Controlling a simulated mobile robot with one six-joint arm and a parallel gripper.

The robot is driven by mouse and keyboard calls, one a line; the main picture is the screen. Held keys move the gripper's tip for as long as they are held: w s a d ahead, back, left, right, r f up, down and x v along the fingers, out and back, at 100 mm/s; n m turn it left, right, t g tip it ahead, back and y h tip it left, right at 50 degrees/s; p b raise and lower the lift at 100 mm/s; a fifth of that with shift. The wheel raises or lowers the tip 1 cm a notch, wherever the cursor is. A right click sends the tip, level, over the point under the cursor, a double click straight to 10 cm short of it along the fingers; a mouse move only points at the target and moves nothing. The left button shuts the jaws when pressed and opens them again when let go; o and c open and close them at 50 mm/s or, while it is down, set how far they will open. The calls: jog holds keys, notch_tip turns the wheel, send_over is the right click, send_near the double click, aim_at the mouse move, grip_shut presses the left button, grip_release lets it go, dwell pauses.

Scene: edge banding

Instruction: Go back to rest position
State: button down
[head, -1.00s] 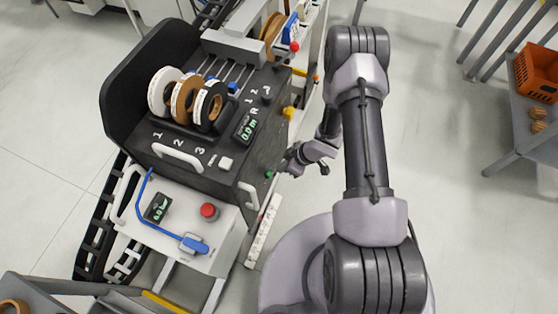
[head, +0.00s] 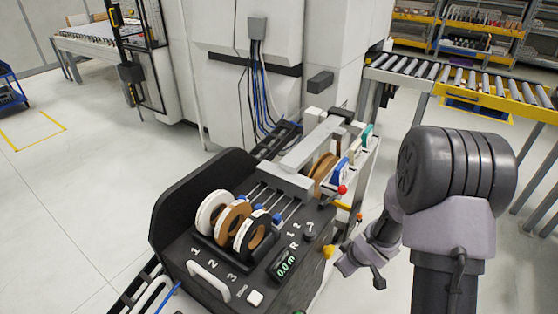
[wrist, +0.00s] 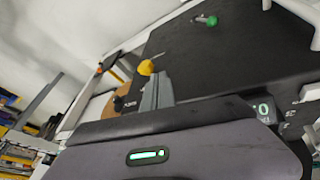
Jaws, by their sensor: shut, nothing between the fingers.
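My gripper (wrist: 157,88) shows in the wrist view as grey fingers closed together with nothing between them. Below them is my dark gripper body with a green light bar. The fingers are in front of the black machine panel (wrist: 235,60), near a yellow knob (wrist: 146,67); I cannot tell if they touch anything. In the head view my arm is bent at the right, and its wrist end hangs beside the edge-banding machine (head: 222,285), close to the yellow knob (head: 330,251). The fingertips are hard to make out there.
The machine carries white, brown and black tape rolls (head: 233,222) and a red-topped lever (head: 342,189). A large white cabinet (head: 245,60) stands behind it. A roller conveyor (head: 480,92) and shelves (head: 470,30) are at the back right. Open floor (head: 80,200) lies at the left.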

jog(key=s+a+r+m+t+h, duration=0.1)
jog(key=s+r+m, duration=0.3)
jog(key=r, duration=0.8)
jog(key=s+r+m+h, duration=0.1)
jog(key=s+r+m, duration=0.35)
jog(key=r, duration=0.65)
jog(key=s+a+r+m+y, duration=0.1)
jog(key=s+a+r, duration=0.2)
jog(key=s+a, duration=0.2)
jog(key=s+a+r+m+y, duration=0.2)
jog(key=s+a, duration=0.3)
jog(key=s, duration=0.5)
jog(key=shift+r+b, duration=0.4)
jog(key=shift+r, duration=0.45)
